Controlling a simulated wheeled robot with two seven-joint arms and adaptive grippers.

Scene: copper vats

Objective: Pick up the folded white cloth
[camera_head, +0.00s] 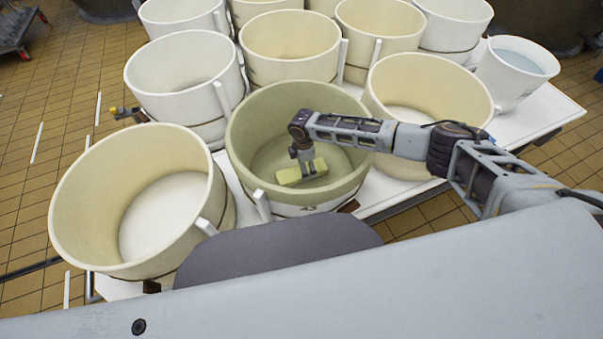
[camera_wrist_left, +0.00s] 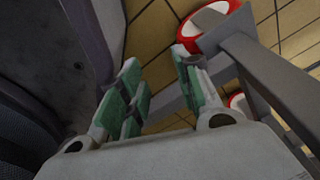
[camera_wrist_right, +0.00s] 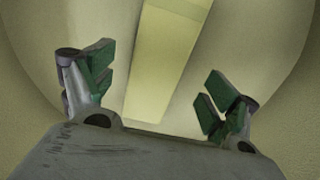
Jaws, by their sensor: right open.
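The folded cloth (camera_head: 289,178) shows as a pale yellow rectangular block on the floor of the front middle tub (camera_head: 250,118). In the right wrist view the cloth (camera_wrist_right: 165,65) is a long pale strip running between the fingers. My right gripper (camera_head: 303,172) reaches down into this tub, over the cloth. Its green-padded fingers (camera_wrist_right: 160,88) are apart, one on each side of the strip, with a gap on both sides. My left gripper (camera_wrist_left: 160,85) is open and empty, away from the tubs. The right arm hides part of the tub's right rim.
Several cream tubs stand close together on a white table (camera_head: 545,112). A front left tub (camera_head: 85,200) and a right tub (camera_head: 430,85) flank the middle one. A bucket of liquid (camera_head: 515,70) stands at right. Red-and-white round things (camera_wrist_left: 207,25) are near the left gripper.

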